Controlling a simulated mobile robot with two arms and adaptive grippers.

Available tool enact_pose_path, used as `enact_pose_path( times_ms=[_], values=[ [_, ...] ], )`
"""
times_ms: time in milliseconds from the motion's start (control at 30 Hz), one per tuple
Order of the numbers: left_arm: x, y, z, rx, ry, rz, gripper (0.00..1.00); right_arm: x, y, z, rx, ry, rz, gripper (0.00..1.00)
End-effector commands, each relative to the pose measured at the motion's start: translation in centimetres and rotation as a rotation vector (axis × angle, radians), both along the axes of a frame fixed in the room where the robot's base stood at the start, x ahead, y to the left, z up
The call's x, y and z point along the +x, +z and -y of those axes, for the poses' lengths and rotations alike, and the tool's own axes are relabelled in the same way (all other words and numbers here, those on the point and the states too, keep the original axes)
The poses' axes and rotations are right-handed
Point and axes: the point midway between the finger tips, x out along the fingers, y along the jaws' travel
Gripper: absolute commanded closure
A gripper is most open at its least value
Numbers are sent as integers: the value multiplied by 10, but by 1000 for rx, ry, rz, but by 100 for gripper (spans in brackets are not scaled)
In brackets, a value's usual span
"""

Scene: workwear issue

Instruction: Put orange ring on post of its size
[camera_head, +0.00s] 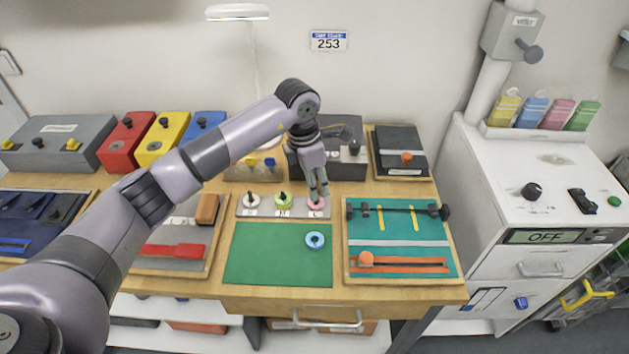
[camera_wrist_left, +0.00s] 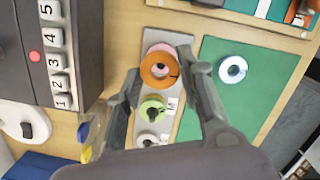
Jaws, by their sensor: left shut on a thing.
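The orange ring (camera_wrist_left: 149,80) is between the fingertips of my left gripper (camera_wrist_left: 160,65) in the left wrist view, and the gripper is shut on it. Beneath it, a pink ring (camera_wrist_left: 160,48) peeks out at the end of the grey post board (camera_wrist_left: 177,92). In the head view my left gripper (camera_head: 318,192) points down over the right end of that board, just at the pink ring (camera_head: 316,206); I cannot make out the orange ring there. Whether the orange ring touches the pink one is unclear. A green ring (camera_head: 283,201) and a white ring (camera_head: 252,201) sit on the board's other positions.
A light blue ring (camera_head: 315,240) lies on the green mat (camera_head: 270,262) in front of the board. A teal tray (camera_head: 395,242) with a black bar stands to the right, a grey tray (camera_head: 160,264) to the left. Dark boxes stand behind. Most of the mat is clear.

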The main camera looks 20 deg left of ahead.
Motion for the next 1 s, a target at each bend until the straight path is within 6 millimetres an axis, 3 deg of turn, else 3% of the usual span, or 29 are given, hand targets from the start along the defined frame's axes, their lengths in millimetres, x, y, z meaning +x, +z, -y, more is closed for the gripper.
enact_pose_path(
  times_ms=[1000],
  values=[
    [0,-3,0,1,0,-1,74,0,-5,-3,4,-2,-1,26]
  ],
)
